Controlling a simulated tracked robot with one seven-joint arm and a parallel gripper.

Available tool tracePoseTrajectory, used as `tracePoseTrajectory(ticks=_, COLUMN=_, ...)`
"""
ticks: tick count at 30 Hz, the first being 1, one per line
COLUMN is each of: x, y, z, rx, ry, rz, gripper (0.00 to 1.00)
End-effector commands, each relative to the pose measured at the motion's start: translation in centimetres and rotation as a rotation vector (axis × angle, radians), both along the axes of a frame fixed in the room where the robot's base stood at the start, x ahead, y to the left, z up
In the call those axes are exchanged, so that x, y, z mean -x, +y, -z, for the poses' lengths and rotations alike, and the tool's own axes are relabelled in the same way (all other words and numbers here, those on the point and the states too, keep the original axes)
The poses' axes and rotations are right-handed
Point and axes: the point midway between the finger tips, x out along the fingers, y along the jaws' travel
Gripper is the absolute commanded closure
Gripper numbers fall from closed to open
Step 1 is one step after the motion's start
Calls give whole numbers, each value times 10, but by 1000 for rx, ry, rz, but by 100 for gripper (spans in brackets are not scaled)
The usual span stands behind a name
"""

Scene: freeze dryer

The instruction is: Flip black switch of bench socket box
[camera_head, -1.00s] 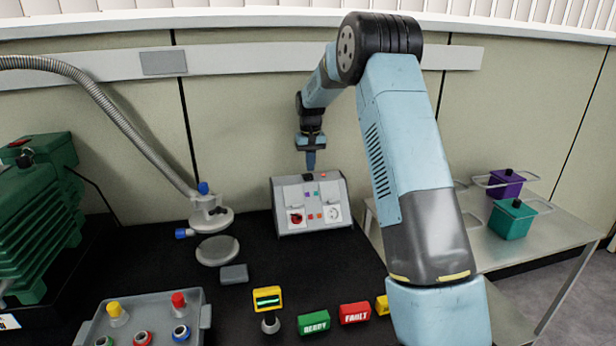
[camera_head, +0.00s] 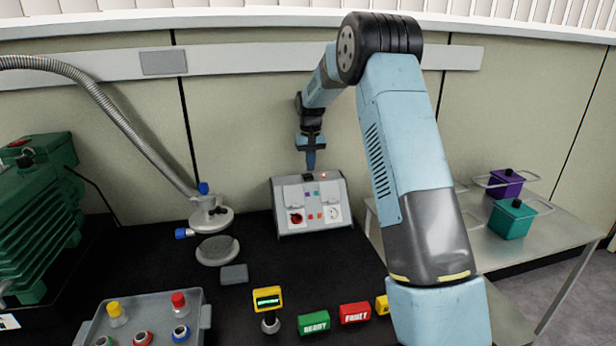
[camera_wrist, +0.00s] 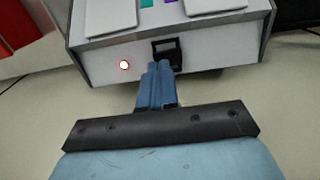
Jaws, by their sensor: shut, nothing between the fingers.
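The grey bench socket box (camera_head: 338,212) stands on the black bench top, with a sloped front holding two sockets. Its black switch (camera_wrist: 167,47) sits in a dark frame on the narrow face nearest the wrist camera. A small round indicator beside the switch (camera_wrist: 124,64) shows a bright white centre with a red rim. My gripper (camera_wrist: 158,66) is shut and empty, its blue fingertips at the switch's edge and covering part of it. I cannot tell whether they touch it. In the head view my gripper (camera_head: 310,167) points down at the box's top edge.
A round flanged fitting with a hose (camera_head: 212,217) stands left of the box. A side table (camera_head: 545,228) holds purple and teal containers at right.

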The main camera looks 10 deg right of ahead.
Motion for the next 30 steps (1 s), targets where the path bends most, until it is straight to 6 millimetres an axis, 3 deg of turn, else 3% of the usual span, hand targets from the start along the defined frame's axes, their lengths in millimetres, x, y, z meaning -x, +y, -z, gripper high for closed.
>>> tracePoseTrajectory(ticks=30, x=0, y=0, z=9, rx=0, ry=1, rz=-1, gripper=100)
